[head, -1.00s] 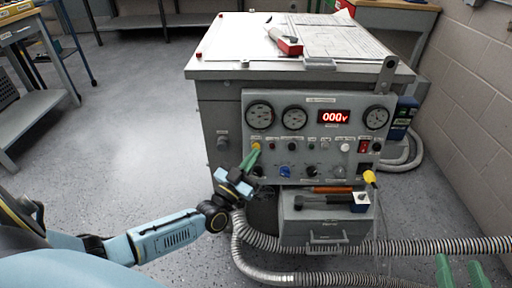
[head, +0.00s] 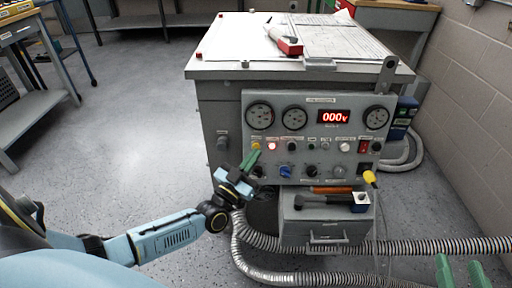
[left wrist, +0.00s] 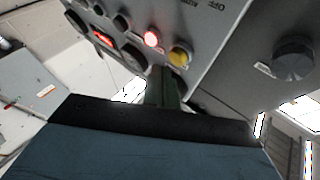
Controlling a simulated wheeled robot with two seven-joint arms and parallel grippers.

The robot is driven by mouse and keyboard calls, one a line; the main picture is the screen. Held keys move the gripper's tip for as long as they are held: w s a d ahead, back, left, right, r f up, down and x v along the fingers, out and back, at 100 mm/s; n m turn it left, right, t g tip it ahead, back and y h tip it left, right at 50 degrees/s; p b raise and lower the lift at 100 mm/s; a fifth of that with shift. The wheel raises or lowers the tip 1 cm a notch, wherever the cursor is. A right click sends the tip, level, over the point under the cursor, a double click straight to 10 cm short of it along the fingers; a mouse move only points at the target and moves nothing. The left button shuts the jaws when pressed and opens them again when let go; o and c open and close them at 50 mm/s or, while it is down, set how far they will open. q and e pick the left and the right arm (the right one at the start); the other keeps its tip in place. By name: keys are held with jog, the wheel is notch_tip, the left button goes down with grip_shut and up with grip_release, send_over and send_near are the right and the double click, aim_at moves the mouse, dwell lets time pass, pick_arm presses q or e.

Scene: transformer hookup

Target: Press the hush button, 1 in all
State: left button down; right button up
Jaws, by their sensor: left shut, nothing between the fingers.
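The grey control panel (head: 318,185) faces me on the front of a large cabinet. A yellow button (head: 256,146) sits at the left end of its row of buttons; it also shows in the left wrist view (left wrist: 180,56). The labels are too small to read, so I cannot tell which is the hush button. My left gripper (head: 253,153) is shut and empty, its green fingertips at the yellow button's lower edge; contact is unclear. A red lamp (head: 272,146) beside it is lit, also in the left wrist view (left wrist: 151,39). My right gripper (head: 462,268) is open at the lower right.
The panel has gauges (head: 260,116), a red display (head: 333,116) reading 000v, a blue knob (head: 286,171) and a yellow plug (head: 369,178). A drawer box (head: 325,226) with a hammer on top is below. Corrugated hoses (head: 400,247) cross the floor in front.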

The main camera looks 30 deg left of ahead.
pick_arm(q)
jog(key=shift+w+a, duration=0.1)
jog(key=shift+w, duration=0.05)
dwell(0.4)
jog(key=shift+w+a, duration=0.15)
jog(key=shift+w, duration=0.05)
jog(key=shift+w+a+f+b, duration=0.15)
jog(key=shift+w+a+b, duration=0.05)
jog(key=shift+w+b, duration=0.15)
dwell(0.7)
dwell(0.4)
jog(key=shift+s+d+r+p, duration=0.2)
jog(key=shift+s+d+p, duration=0.25)
jog(key=shift+s+p, duration=0.3)
